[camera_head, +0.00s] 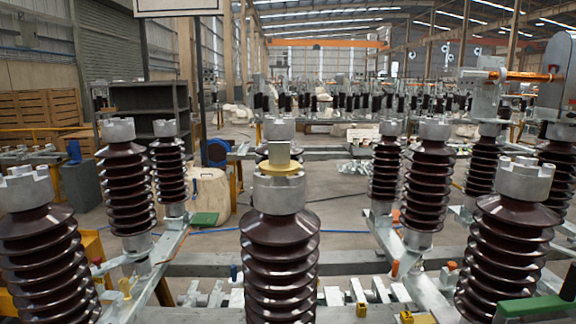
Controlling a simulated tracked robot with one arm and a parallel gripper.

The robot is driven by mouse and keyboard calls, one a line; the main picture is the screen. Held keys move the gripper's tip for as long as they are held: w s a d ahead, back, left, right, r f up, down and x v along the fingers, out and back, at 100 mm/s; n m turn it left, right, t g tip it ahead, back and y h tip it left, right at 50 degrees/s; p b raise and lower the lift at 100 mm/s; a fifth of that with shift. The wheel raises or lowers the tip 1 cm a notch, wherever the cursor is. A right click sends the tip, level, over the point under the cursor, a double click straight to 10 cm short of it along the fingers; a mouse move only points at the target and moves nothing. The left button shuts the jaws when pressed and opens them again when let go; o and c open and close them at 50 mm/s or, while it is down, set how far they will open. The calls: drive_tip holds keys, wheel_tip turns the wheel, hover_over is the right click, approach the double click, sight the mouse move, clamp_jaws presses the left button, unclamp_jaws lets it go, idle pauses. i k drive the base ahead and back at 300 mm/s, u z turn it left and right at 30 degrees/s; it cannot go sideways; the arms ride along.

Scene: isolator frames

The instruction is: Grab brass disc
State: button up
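A brass-coloured disc (281,170) lies flat on top of the grey metal cap (279,194) of the near middle insulator. The insulator (280,255) below is dark brown, ribbed and upright. The disc is near the middle of the picture, with clear space on its left and right. My gripper does not show, so its opening and its distance from the disc cannot be seen.
Near insulators stand at left (40,255) and right (508,250). More stand behind on grey steel beams (200,264). A copper-coloured rod (522,76) crosses the upper right. A grey shelf (150,100) and wooden crates (40,108) stand back left.

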sight(279, 163)
drive_tip(key=z, duration=0.05)
drive_tip(key=i, duration=0.9)
drive_tip(key=u, duration=0.1)
